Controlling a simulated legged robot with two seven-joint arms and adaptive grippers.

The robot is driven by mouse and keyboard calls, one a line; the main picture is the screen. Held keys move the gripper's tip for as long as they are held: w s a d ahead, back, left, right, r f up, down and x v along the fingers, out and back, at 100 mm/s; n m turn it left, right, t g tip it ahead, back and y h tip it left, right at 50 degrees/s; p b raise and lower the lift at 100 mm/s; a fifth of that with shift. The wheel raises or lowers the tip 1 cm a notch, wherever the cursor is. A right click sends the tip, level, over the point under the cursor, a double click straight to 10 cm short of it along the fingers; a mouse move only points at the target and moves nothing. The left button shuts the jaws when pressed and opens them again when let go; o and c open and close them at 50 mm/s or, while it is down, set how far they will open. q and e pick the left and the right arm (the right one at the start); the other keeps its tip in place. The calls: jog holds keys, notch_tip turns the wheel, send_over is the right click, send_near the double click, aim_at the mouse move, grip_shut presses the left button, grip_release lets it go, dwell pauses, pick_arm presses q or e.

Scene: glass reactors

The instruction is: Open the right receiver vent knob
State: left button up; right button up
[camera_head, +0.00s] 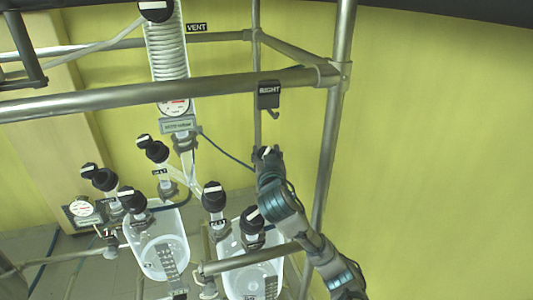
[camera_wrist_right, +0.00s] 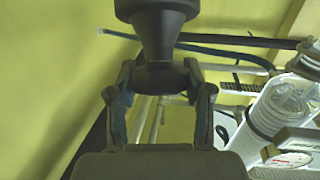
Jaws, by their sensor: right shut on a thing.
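My right gripper (camera_head: 266,154) is raised in the head view, right of the glass column and below the "RIGHT" tag (camera_head: 269,89). In the right wrist view the right gripper (camera_wrist_right: 161,92) has its fingers around the lower end of a dark tapered piece (camera_wrist_right: 163,38). A small white mark shows between the fingers in the head view. I cannot tell whether the piece is a knob. Black knobs with white bars stand over the right glass vessel (camera_head: 238,262), one at its left (camera_head: 213,194) and one at its right (camera_head: 252,220); their labels are unreadable. My left gripper is not in view.
Metal rails (camera_head: 200,91) and an upright post (camera_head: 335,110) stand around the glassware. A left vessel (camera_head: 150,235) has several more knobs. A thin dark hose (camera_head: 226,152) runs from the column (camera_head: 167,50) to my right gripper. The right side is open wall.

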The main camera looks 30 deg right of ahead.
dwell(0.8)
jog(key=o, duration=1.2)
jog(key=shift+s+r, duration=0.1)
jog(key=shift+c, duration=0.2)
jog(key=v, duration=1.2)
